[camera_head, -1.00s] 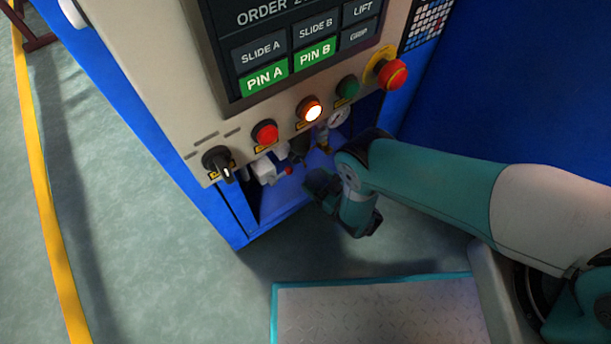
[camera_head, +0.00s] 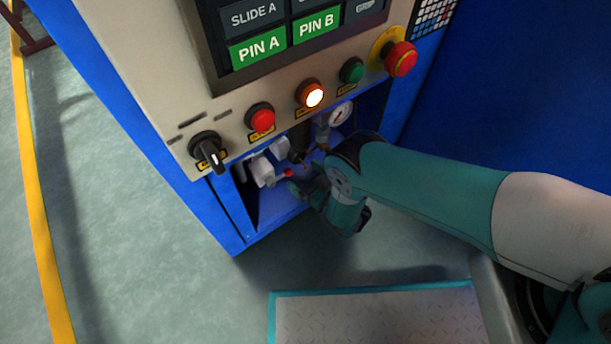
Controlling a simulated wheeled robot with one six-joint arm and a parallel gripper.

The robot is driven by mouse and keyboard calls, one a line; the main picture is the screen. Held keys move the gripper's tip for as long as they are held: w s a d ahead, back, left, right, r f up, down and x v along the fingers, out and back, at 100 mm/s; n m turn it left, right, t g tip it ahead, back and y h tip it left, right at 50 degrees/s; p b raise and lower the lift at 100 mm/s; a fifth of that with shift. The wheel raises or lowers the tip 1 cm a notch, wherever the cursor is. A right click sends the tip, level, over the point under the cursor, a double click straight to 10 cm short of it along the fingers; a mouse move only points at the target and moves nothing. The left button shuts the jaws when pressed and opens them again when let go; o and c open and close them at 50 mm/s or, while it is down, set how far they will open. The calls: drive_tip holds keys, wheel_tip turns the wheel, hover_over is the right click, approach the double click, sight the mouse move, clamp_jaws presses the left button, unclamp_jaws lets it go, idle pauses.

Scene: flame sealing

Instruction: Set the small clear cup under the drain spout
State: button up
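My gripper (camera_head: 298,188) reaches into the open bay at the bottom of the blue and beige machine, just right of the white fittings (camera_head: 263,170). Its fingers are small, dark and partly hidden by my wrist, so their opening does not show. A small red part (camera_head: 287,173) sits beside the white fittings, close to the fingertips. I cannot make out the small clear cup in this view. I cannot pick out the drain spout among the fittings.
A round gauge (camera_head: 339,114) hangs in the bay to the upper right. Above it, the control panel carries a black rotary switch (camera_head: 208,150), a red button (camera_head: 261,118), a lit orange button (camera_head: 312,95), a green button (camera_head: 351,71) and a red emergency stop (camera_head: 400,58).

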drive_tip(key=shift+r, duration=0.15)
drive_tip(key=shift+s+d+r+p, duration=0.15)
drive_tip(key=shift+s+d+p, duration=0.05)
drive_tip(key=shift+p, duration=0.35)
drive_tip(key=p+v, duration=0.5)
drive_tip(key=v, duration=0.6)
drive_tip(key=shift+s+d, duration=0.15)
drive_tip(key=shift+s, duration=0.05)
